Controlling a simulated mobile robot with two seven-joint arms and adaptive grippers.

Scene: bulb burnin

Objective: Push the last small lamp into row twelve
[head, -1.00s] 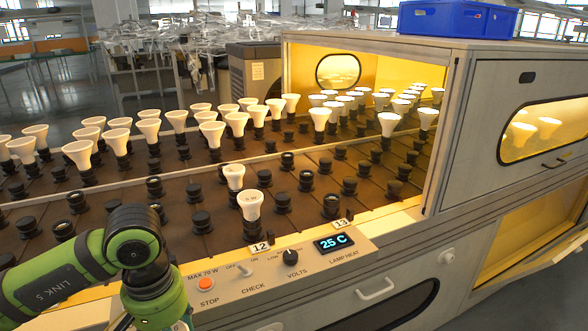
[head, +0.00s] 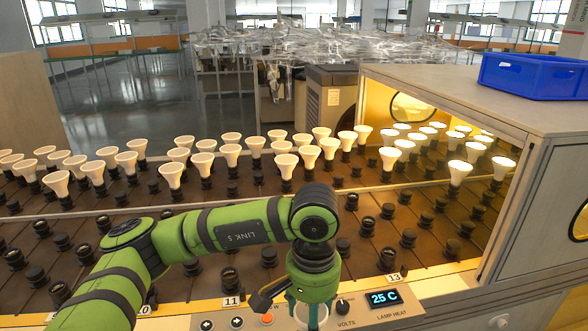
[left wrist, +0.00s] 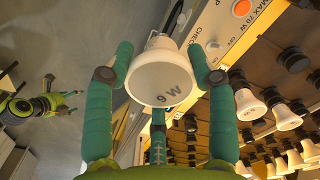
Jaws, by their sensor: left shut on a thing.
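The lamp's base end points away from the wrist. In the head view my left gripper (head: 312,310) points down over the front control panel, partly cut off at the lower edge; the lamp is not clear there. Row twelve lies between label 11 (head: 231,301) and label 13 (head: 393,277); its label and front sockets are hidden by my arm.
White lamps (head: 285,165) stand in several rows behind my arm. Black sockets (head: 388,259) fill the front of the rack. The heated box (head: 540,130) stands at right, a blue crate (head: 533,76) on top. A knob (head: 343,306) and display (head: 384,298) are close to the gripper.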

